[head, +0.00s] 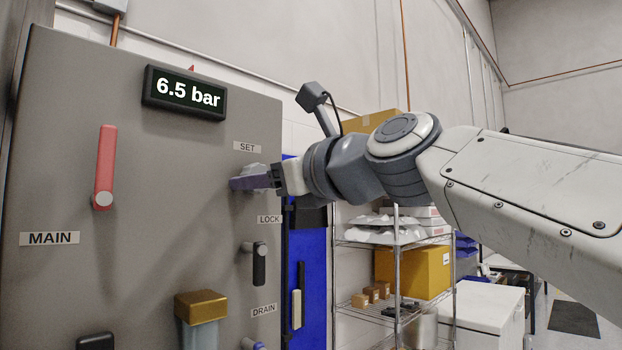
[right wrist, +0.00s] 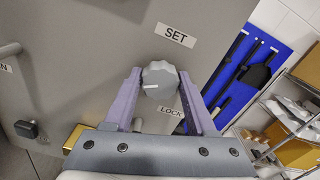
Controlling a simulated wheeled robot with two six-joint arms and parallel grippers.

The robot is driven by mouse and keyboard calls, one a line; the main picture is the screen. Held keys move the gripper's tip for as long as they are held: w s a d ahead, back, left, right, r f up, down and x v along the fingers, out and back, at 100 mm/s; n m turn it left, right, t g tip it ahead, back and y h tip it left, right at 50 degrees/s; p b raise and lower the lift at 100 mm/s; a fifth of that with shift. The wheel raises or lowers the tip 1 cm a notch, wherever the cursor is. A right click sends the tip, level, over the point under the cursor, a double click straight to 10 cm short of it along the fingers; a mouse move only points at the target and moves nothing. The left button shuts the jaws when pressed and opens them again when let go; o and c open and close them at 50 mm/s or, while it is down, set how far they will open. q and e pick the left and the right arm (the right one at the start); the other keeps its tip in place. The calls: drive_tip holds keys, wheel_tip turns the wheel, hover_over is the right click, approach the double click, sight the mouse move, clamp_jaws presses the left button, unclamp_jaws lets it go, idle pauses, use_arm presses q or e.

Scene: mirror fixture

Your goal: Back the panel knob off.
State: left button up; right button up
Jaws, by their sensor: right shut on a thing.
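The panel knob (right wrist: 160,76) is a grey, lobed knob below the SET label (right wrist: 175,35) and above the LOCK label (right wrist: 170,110). A short white mark on its face points left in the right wrist view. In the head view the knob (head: 256,169) is partly hidden behind my fingers. My right gripper (right wrist: 159,80) has its two purple fingers on either side of the knob, shut on it; it also shows in the head view (head: 247,183). The display (head: 185,93) on the panel reads 6.5 bar. My left gripper is not in view.
The grey panel (head: 190,210) also carries a red lever (head: 105,168) above the MAIN label, a black-handled lever (head: 259,265) below LOCK, and a brass-topped cylinder (head: 201,306). A blue tool board (head: 308,245) and wire shelf (head: 395,241) stand to the right.

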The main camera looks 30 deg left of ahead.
drive_tip(key=n, duration=0.5)
drive_tip(key=shift+n+b, duration=0.3)
drive_tip(key=shift+n, duration=0.1)
drive_tip(key=n+b, duration=0.1)
drive_tip(key=n, duration=0.4)
drive_tip(key=n+b, duration=0.1)
drive_tip(key=n, duration=0.4)
drive_tip(key=shift+n, duration=0.4)
drive_tip(key=n+b, duration=0.1)
drive_tip(key=n, duration=0.4)
drive_tip(key=shift+f, duration=0.1)
drive_tip(key=n, duration=0.5)
drive_tip(key=shift+n+b, duration=0.4)
drive_tip(key=n, duration=0.5)
drive_tip(key=shift+n+b, duration=0.3)
drive_tip(key=n, duration=1.1)
drive_tip(key=shift+b, duration=0.35)
